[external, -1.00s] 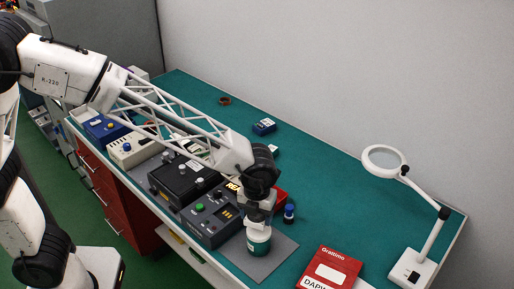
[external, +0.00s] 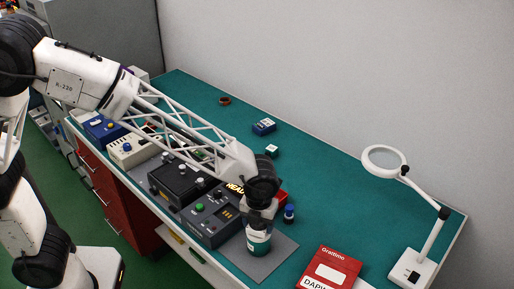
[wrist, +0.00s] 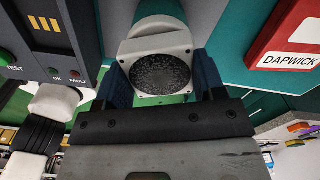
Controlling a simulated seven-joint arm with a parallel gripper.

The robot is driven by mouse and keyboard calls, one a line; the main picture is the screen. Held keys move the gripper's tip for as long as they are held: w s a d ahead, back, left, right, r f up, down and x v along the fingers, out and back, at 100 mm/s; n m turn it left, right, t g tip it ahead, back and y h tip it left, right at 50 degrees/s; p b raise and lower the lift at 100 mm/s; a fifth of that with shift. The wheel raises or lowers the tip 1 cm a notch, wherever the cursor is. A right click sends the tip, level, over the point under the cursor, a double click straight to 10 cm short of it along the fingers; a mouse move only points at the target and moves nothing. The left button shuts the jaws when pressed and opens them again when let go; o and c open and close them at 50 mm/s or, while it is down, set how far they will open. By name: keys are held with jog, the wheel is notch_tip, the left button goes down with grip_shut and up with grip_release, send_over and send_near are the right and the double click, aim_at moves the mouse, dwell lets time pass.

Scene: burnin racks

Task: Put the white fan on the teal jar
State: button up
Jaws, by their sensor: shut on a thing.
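The white fan (wrist: 134,48) is square with a dark speckled round grille; in the wrist view it sits between the two blue fingers of my gripper (wrist: 163,80). My gripper is shut on it. The teal jar (wrist: 158,8) shows just beyond the fan, partly hidden by it. In the external view the jar (external: 258,245), with a pale label, stands upright on a grey mat, directly below my gripper (external: 258,226). The fan is at or just above the jar's top; I cannot tell whether they touch.
A dark control box (external: 211,218) with a green button stands close left of the jar. A small blue-capped bottle (external: 289,213) is to its right. A red box (external: 332,270) lies at front right, near a magnifier lamp (external: 411,268). The table's back middle is mostly clear.

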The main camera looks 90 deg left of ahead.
jog(key=shift+f, duration=0.1)
jog(key=o, duration=0.9)
notch_tip(320, 180, up, 12)
jog(key=shift+r, duration=0.15)
dwell(0.5)
dwell(0.4)
jog(key=shift+s, duration=0.1)
